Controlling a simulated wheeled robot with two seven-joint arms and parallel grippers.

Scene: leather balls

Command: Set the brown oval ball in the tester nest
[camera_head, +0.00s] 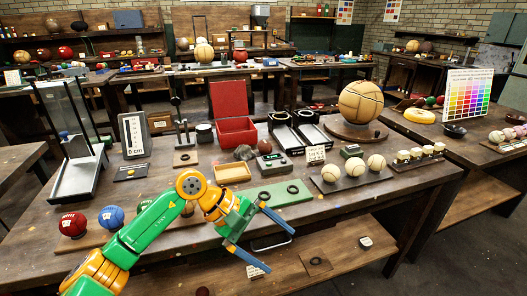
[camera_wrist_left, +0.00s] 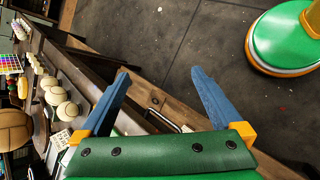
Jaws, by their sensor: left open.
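My left gripper (camera_head: 280,250) is open and empty in front of the workbench's front edge. In the left wrist view its two blue fingers (camera_wrist_left: 160,76) are spread, with no ball between them. A small brown ball (camera_head: 243,152) sits beside the red box; I cannot tell for sure that it is oval. To its right is a grey-green device (camera_head: 275,163) with a dark ring on top, which looks like the tester; its nest looks empty. My right gripper is not in view.
Three cream balls (camera_head: 330,173) stand on a dark board at the right. A red ball (camera_head: 72,224) and a blue ball (camera_head: 111,217) are at the left. A large tan ball (camera_head: 360,102) stands behind.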

